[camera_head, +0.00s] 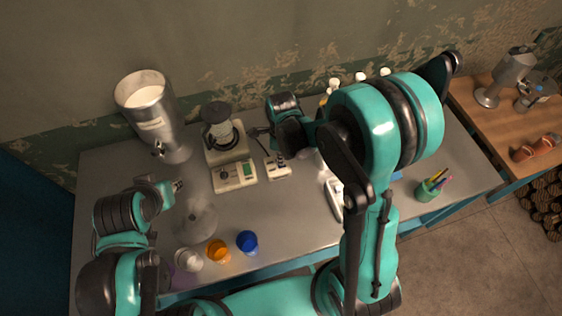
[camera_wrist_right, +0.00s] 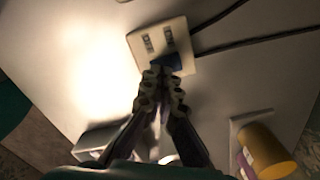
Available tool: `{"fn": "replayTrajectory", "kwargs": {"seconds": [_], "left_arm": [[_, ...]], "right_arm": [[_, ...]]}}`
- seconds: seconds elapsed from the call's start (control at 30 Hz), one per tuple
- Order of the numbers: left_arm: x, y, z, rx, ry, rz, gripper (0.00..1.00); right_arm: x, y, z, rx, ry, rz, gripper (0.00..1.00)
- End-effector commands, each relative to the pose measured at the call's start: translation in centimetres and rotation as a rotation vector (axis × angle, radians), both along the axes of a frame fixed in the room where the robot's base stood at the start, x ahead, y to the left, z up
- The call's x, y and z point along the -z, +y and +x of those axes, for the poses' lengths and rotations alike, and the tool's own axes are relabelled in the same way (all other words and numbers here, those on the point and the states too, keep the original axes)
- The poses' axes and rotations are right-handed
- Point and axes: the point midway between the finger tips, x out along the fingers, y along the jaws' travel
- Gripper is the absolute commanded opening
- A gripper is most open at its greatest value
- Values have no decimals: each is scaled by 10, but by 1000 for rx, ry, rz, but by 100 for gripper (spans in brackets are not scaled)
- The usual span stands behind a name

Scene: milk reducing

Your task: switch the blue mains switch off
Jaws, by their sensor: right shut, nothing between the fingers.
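The white mains box (camera_head: 278,172) lies on the grey table, near the middle of the head view. In the right wrist view the same box (camera_wrist_right: 150,35) shows two dark slots and a blue switch (camera_wrist_right: 166,61) at its lower edge. My right gripper (camera_wrist_right: 161,76) is shut and empty, with its fingertips right at the blue switch, partly covering it. I cannot tell whether they touch it or which way the switch is tipped. In the head view my right wrist hangs just above the box. My left gripper (camera_head: 177,186) is over the table's left part, its jaws too small to judge.
A metal can (camera_head: 150,110) stands at the back left. Orange (camera_head: 217,251) and blue (camera_head: 247,241) containers stand at the front. Two dark cables (camera_wrist_right: 235,42) leave the box. A pen cup (camera_head: 428,191) is at right.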

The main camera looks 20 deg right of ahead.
Motion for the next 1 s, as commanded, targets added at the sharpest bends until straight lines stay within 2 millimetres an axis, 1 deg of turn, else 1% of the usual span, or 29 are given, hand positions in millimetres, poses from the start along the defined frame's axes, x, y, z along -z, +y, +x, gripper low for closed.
{"fn": "replayTrajectory", "kwargs": {"seconds": [1.0], "left_arm": [[15,0,0,0,0,0,30]], "right_arm": [[16,0,0,0,0,0,0]]}}
